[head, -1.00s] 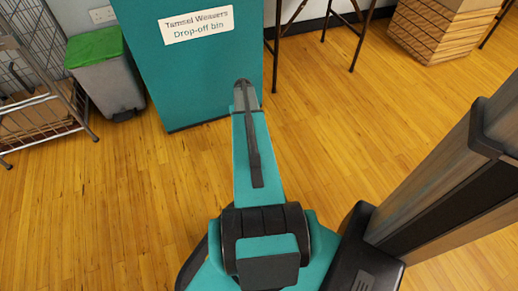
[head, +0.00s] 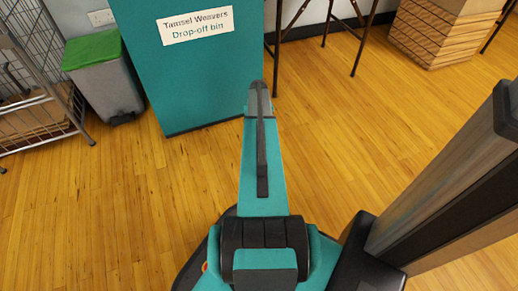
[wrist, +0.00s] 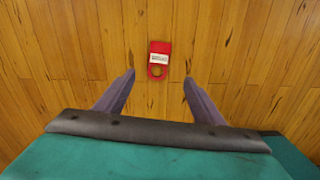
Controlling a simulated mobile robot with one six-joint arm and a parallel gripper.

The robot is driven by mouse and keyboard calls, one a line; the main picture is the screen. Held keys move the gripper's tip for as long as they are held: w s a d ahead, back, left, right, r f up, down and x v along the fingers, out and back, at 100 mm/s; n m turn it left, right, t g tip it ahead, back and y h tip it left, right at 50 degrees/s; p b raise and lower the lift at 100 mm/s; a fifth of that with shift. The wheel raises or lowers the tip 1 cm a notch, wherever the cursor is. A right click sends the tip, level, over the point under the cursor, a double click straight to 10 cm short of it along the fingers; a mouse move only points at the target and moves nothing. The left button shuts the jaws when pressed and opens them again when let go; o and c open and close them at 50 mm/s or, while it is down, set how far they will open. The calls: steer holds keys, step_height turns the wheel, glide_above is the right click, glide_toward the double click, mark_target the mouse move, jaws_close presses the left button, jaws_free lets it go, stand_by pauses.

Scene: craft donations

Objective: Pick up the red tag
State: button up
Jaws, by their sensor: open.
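The red tag (wrist: 159,49) lies on the wooden floor in the wrist view. It is a small red rectangle with a white label and a round hole at its lower end. My gripper (wrist: 158,78) is open, its two purple fingers spread apart with nothing between them. In the picture the tag is just beyond the fingertips, roughly centred between them. The height of the fingers above the floor is hard to tell. In the head view I do not see the tag or the gripper's fingers; my own arm covers the middle.
A teal drop-off bin (head: 208,75) with a white label stands ahead of my arm. A grey bin with a green lid (head: 103,75) and a wire cart (head: 35,85) are at the left. Black table legs (head: 330,35) and stacked wooden crates (head: 440,32) are behind. Open floor (head: 345,135) lies right.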

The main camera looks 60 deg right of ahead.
step_height(320, 180, down, 7)
steer(key=shift+f+b, duration=0.15)
steer(key=shift+b, duration=1.1)
steer(key=shift+s+f+b, duration=0.15)
steer(key=shift+f+b, duration=1.65)
steer(key=shift+f, duration=0.8)
steer(key=shift+f, duration=0.1)
steer(key=c, duration=1.2)
